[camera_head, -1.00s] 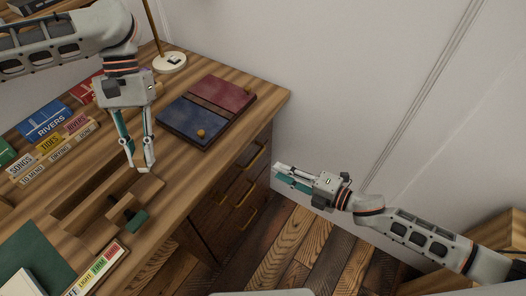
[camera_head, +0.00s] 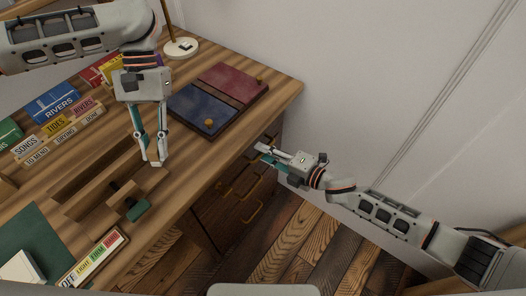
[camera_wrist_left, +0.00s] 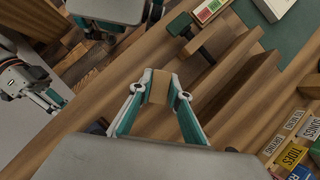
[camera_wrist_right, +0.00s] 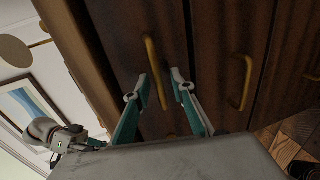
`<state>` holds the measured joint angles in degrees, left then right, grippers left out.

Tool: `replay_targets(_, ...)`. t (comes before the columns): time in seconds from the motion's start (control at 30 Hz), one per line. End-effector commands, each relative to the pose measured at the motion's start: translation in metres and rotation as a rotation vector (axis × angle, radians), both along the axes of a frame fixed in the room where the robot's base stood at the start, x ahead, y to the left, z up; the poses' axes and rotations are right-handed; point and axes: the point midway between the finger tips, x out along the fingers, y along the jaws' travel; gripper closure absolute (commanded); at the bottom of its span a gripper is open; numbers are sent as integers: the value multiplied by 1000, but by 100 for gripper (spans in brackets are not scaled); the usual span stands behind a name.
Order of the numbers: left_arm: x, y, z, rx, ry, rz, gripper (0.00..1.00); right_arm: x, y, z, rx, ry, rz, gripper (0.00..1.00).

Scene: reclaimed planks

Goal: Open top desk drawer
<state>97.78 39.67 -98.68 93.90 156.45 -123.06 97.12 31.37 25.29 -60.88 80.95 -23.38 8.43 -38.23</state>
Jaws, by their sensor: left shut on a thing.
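The wooden desk (camera_head: 205,165) has a stack of dark drawers with brass handles on its right-hand front. The top drawer (camera_wrist_right: 115,40) looks closed in the right wrist view. Its brass handle (camera_wrist_right: 152,62) stands between the fingertips of my right gripper (camera_wrist_right: 160,88), which is open with a finger on each side. In the head view, my right gripper (camera_head: 264,153) is at the upper drawer front and partly hides it.
Lower drawer handles (camera_wrist_right: 246,85) lie beside the top one. The plank floor (camera_head: 290,240) before the drawers is clear.

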Motion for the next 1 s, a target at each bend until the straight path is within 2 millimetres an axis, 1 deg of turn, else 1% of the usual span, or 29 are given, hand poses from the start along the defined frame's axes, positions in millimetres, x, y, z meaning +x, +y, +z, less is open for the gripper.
replay_targets(0.13,0,0,-2,0,3,0,100,4,6,-1,0,0,0,76)
replay_targets(0.4,0,0,-2,0,3,0,100,5,6,-1,0,0,0,76)
replay_targets(0.5,0,0,-2,0,3,0,100,5,6,-1,0,0,0,100)
replay_targets(0.8,0,0,-1,0,1,0,100,3,4,-1,0,0,0,100)
replay_targets(0.87,0,0,1,0,-1,0,100,1,1,-1,-1,0,-1,100)
replay_targets(1.0,1,0,8,0,-10,0,100,-8,-13,-1,-1,0,-1,100)
